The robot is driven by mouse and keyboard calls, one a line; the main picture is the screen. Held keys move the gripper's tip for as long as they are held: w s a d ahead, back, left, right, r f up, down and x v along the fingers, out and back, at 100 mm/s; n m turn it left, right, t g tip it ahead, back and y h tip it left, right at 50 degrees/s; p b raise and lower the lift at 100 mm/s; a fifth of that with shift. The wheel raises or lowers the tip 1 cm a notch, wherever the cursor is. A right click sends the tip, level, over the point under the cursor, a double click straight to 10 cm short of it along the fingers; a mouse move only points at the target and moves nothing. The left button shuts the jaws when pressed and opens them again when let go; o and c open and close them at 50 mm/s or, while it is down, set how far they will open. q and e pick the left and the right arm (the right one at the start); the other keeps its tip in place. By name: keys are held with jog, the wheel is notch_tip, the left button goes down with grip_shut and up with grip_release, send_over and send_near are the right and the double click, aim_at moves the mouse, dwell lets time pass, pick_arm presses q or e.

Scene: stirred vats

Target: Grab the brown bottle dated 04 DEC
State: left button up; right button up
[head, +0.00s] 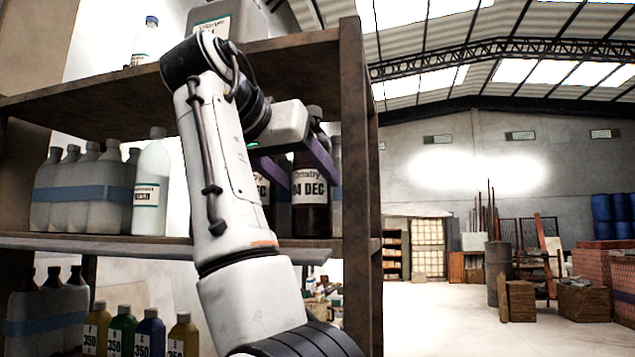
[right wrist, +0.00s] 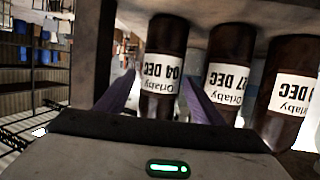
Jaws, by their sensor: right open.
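The brown bottle dated 04 DEC (head: 311,207) stands on the middle shelf near the right upright, its white label facing out. My right gripper (head: 309,178) is open, with purple fingers reaching in at that bottle. In the right wrist view, which is upside down, the 04 DEC bottle (right wrist: 161,80) shows between the two open fingers of the gripper (right wrist: 160,88). A similar brown bottle dated 27 DEC (right wrist: 227,78) stands beside it, just outside one finger. A third brown bottle (right wrist: 291,90) has a partly cut-off date. My left gripper is not in view.
The shelf's upright post (head: 357,190) stands close to the right of the 04 DEC bottle. A white bottle (head: 151,185) and grey bottles (head: 101,190) share the shelf on the left. The upper shelf board (head: 110,88) lies above the gripper.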

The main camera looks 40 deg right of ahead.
jog(key=p+x, duration=0.1)
jog(key=x, duration=0.7)
jog(key=shift+w, duration=0.15)
jog(key=shift+a, duration=0.1)
jog(key=shift+r, duration=0.15)
jog(key=c, duration=1.3)
